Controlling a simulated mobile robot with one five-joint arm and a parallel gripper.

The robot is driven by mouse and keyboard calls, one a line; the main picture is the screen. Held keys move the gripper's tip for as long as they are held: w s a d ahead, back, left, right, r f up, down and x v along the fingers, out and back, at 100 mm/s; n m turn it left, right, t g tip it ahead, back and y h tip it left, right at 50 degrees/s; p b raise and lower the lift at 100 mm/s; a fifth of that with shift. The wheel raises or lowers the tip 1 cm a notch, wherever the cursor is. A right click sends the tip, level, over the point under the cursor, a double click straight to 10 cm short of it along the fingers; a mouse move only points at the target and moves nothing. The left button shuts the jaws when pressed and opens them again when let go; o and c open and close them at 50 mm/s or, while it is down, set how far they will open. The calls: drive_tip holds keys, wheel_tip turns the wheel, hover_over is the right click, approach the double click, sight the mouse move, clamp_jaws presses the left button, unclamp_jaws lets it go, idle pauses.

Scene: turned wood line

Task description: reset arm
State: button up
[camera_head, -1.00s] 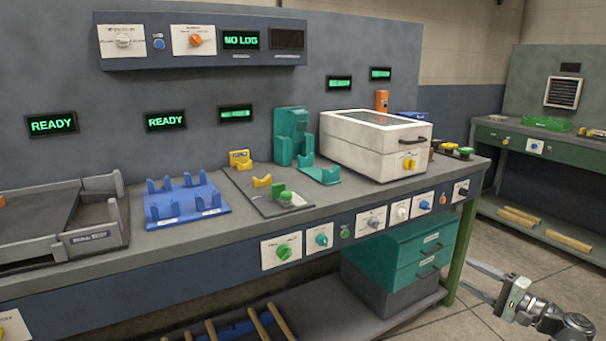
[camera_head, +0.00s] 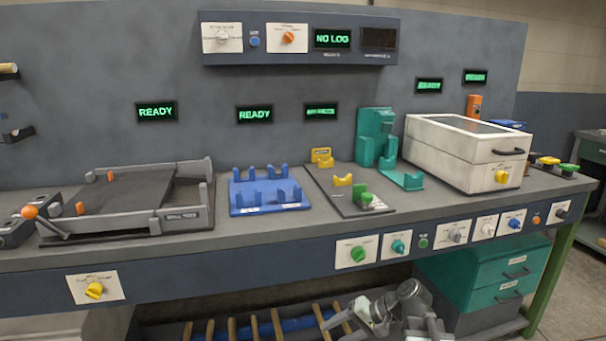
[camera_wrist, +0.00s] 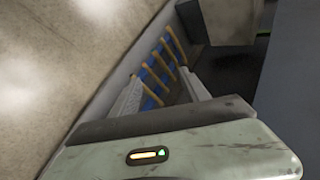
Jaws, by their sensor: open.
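My gripper (camera_head: 333,320) is low in front of the bench in the head view, over the lower shelf with the wooden rods. Its fingers point left and it holds nothing that I can see. In the wrist view, my gripper (camera_wrist: 165,90) has its two pale fingers spread apart. Wooden rods (camera_wrist: 172,55) and a blue holder show beyond and between them. Part of my arm is cut off by the bottom edge of the head view.
The workbench (camera_head: 290,235) spans the view, with a blue cradle rack (camera_head: 270,208), a green fixture (camera_head: 376,135) and a white lidded box (camera_head: 455,155) on top. Teal drawers (camera_head: 480,270) stand under its right end. Knobs line its front edge.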

drive_tip(key=s+a+f+n+g+h, duration=0.2)
drive_tip(key=s+a+f+h, duration=0.1)
drive_tip(key=s+f, duration=0.15)
drive_tip(key=s+d+f+h, duration=0.1)
drive_tip(key=d+f+h, duration=0.2)
drive_tip(key=d+h, duration=0.35)
drive_tip(key=d+r+p, duration=0.3)
drive_tip(key=r+p, duration=3)
drive_tip(key=shift+n, duration=0.4)
drive_tip(key=shift+s+d+y, duration=0.1)
drive_tip(key=shift+y, duration=0.15)
